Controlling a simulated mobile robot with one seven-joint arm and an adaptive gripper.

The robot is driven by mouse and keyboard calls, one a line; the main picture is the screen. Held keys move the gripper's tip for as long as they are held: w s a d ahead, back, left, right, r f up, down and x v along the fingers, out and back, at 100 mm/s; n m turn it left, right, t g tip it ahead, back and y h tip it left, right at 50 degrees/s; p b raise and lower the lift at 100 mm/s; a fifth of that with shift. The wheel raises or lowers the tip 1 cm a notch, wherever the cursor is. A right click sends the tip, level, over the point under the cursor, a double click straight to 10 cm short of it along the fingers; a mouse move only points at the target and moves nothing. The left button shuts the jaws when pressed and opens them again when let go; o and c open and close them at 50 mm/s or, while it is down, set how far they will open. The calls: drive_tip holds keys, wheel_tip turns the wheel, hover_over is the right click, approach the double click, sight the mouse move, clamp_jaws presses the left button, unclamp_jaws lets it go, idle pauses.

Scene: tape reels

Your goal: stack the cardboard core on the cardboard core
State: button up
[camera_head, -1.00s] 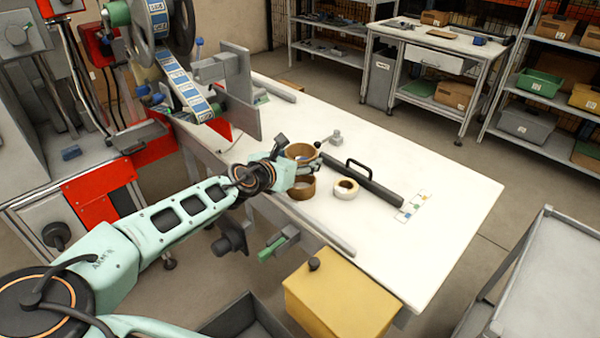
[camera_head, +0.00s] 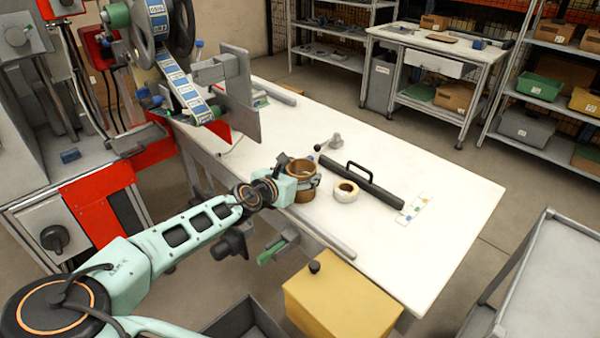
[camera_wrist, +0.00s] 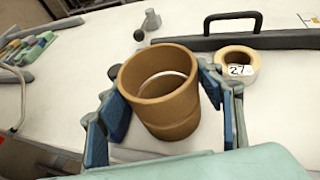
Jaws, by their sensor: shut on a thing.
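Two brown cardboard cores are at the near side of the white workbench. My gripper (camera_head: 306,184) is shut on the upper cardboard core (camera_head: 301,166), with one blue finger pad on each side of it in the wrist view. This upper core (camera_wrist: 160,100) is upright with its open end up. The lower cardboard core (camera_head: 303,196) shows just under it, partly hidden by my gripper. In the wrist view a seam crosses the brown wall low down, and the two look lined up and touching. I cannot tell whether the upper one rests fully.
A white tape roll (camera_head: 345,191) lies just right of the cores. A black bar with a handle (camera_head: 362,182) lies behind it. A grey metal piece (camera_head: 335,141) stands farther back. The bench's right side (camera_head: 450,200) is mostly clear. A yellow box (camera_head: 340,300) is in front.

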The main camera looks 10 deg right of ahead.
drive_tip(key=shift+f, duration=0.2)
drive_tip(key=o, duration=1.1)
drive_tip(key=shift+o, duration=0.2)
drive_tip(key=shift+r, duration=0.55)
drive_tip(key=p+v, duration=0.1)
drive_tip(key=v, duration=1.1)
drive_tip(key=shift+p, duration=0.4)
drive_tip(key=shift+r, duration=0.15)
